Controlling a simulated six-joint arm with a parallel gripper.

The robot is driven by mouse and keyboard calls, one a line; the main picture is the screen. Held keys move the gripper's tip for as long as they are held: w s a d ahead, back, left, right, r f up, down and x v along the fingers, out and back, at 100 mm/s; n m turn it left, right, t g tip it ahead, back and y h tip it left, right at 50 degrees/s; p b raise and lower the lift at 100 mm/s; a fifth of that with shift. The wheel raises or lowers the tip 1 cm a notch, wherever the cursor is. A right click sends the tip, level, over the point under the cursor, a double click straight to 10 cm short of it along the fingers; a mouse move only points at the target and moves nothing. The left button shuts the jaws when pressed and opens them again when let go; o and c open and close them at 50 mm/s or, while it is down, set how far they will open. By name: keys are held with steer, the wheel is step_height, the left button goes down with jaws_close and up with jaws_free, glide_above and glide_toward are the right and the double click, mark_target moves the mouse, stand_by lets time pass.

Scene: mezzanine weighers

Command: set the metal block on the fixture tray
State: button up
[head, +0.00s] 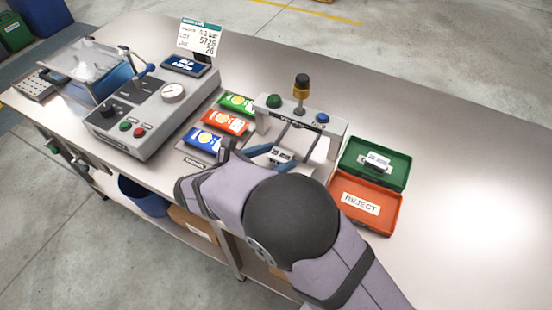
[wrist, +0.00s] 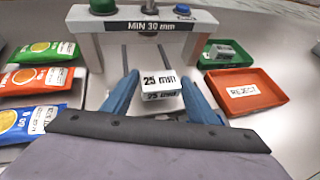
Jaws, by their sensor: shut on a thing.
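The metal block, pale and marked 25 mm, (wrist: 161,80) sits between the blue fingers of my gripper (wrist: 162,98), which touch its sides. In the head view my gripper (head: 272,157) is partly covered by my arm, in front of the grey gauge stand. The gauge stand (wrist: 138,27) is marked MIN 30 mm and two rails run under its bar. Whether the block rests on a surface is hard to see. No tray is labelled as fixture; a green tray (head: 350,172) stands right of the stand and holds another labelled block (head: 377,160).
An orange REJECT tray (head: 341,214) adjoins the green one in front. Green, orange and blue packets (head: 224,122) lie left of the stand. A grey control box (head: 150,112) with a gauge is farther left. The bench's right side is clear.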

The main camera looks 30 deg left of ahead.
steer(key=shift+f, duration=0.7)
steer(key=shift+f, duration=0.15)
steer(key=o, duration=1.1)
steer(key=shift+o, duration=0.2)
steer(key=b+v, duration=0.2)
steer(key=v, duration=1)
